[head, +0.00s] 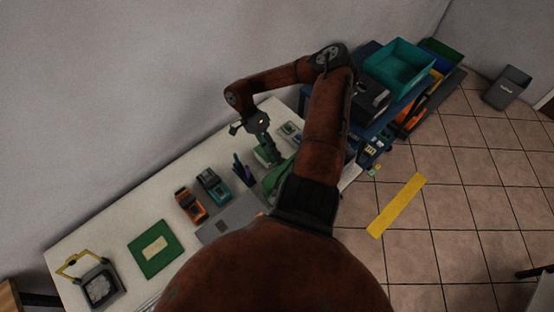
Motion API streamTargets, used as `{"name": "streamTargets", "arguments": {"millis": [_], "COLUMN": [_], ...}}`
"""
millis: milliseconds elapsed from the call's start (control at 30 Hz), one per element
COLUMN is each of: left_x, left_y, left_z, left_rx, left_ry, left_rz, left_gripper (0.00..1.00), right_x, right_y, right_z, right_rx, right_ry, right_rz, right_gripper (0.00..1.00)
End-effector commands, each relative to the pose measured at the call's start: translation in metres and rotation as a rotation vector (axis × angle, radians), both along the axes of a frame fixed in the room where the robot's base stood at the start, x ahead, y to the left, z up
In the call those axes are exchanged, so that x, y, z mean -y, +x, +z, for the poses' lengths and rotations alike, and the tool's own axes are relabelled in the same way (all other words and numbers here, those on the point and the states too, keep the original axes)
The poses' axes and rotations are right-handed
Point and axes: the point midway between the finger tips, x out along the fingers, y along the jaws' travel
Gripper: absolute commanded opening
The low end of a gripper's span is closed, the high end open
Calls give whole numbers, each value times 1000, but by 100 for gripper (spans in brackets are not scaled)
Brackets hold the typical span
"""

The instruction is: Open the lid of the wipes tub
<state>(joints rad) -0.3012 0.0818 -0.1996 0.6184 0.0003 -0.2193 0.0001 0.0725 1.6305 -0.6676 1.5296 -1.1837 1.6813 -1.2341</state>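My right arm reaches up from the bottom and bends back to the left over the worktable. Its dark gripper (258,124) points down just above a green object (267,152) near the table's back edge. The fingers are small and dark, and I cannot tell whether they are open or shut, or whether they touch the green object. That object may be the wipes tub, but its lid and shape are not clear. A larger green shape (276,180) lies in front of it, partly hidden by my arm. My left gripper is not in view.
The white table (108,233) holds a teal device (213,186), an orange device (190,204), a green mat (155,248) and a yellow-handled grey box (100,285). A blue cart with a teal bin (398,68) stands right. A yellow floor strip (397,205) lies on open tiles.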

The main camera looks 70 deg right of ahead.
Motion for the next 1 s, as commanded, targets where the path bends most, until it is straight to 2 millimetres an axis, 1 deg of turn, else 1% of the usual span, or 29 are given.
{"name": "streamTargets", "arguments": {"millis": [100,300,500,633,867,1000], "left_x": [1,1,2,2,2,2], "left_y": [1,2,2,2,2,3], "left_z": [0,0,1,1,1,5], "left_rx": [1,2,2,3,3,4], "left_ry": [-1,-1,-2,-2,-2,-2], "left_rz": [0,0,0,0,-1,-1], "left_gripper": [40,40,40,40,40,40], "right_x": [8,21,29,31,31,32], "right_y": [17,42,57,61,61,59], "right_z": [19,51,71,76,77,77], "right_rx": [3,-1,-4,-7,-8,8], "right_ry": [0,1,2,3,3,7], "right_rz": [-1,-2,-1,-2,-1,16], "right_gripper": [24,24,24,24,24,16]}}
